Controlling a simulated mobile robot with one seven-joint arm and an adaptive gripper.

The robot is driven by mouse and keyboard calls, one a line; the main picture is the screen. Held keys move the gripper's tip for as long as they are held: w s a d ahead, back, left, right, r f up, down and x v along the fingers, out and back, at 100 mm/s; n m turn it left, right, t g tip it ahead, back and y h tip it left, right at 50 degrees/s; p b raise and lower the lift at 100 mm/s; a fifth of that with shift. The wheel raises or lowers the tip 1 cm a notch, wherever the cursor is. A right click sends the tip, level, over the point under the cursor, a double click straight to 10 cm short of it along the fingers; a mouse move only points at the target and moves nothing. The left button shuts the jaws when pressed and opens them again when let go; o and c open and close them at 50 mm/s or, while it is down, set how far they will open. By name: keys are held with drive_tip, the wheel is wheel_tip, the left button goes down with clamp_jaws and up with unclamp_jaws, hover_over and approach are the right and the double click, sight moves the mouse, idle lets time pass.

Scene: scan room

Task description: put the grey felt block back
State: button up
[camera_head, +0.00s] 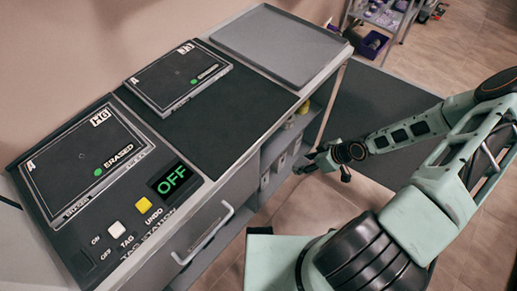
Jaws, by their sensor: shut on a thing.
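My gripper (318,167) is beside the open shelf side of the counter, out over the floor and below the counter top. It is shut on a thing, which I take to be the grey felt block. The block is too small and too hidden by the fingers to make out clearly. No other grey felt block can be told apart on the counter.
The counter carries a tag station (160,212) with a green "OFF" display, a dark panel (178,76) and a grey tray (270,45). A shelf (270,155) with small items is under the counter. A drawer handle (205,236) sticks out. A trolley (385,17) stands behind.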

drive_tip(key=w+a+b, duration=0.1)
drive_tip(key=w+a, duration=0.1)
drive_tip(key=a, duration=0.2)
drive_tip(key=w+a+b, duration=0.1)
drive_tip(key=w+a, duration=0.1)
drive_tip(key=a, duration=0.2)
drive_tip(key=w+a+b, duration=0.1)
drive_tip(key=w+a, duration=0.1)
drive_tip(key=a, duration=0.2)
drive_tip(key=shift+w+a+b, duration=0.2)
drive_tip(key=shift+w+b, duration=0.1)
drive_tip(key=shift+w, duration=0.05)
drive_tip(key=a, duration=0.1)
drive_tip(key=w+a, duration=0.1)
drive_tip(key=a+b, duration=0.1)
drive_tip(key=shift+w+a+f, duration=0.15)
drive_tip(key=shift+w, duration=0.2)
drive_tip(key=shift+f, duration=0.5)
drive_tip(key=shift+d+f+b, duration=0.15)
drive_tip(key=shift+d+b, duration=0.05)
drive_tip(key=shift+b, duration=0.1)
drive_tip(key=o, duration=1.1)
drive_tip(key=shift+o, duration=0.2)
drive_tip(key=shift+r, duration=0.35)
drive_tip(key=p+v, duration=0.3)
drive_tip(key=v, duration=0.4)
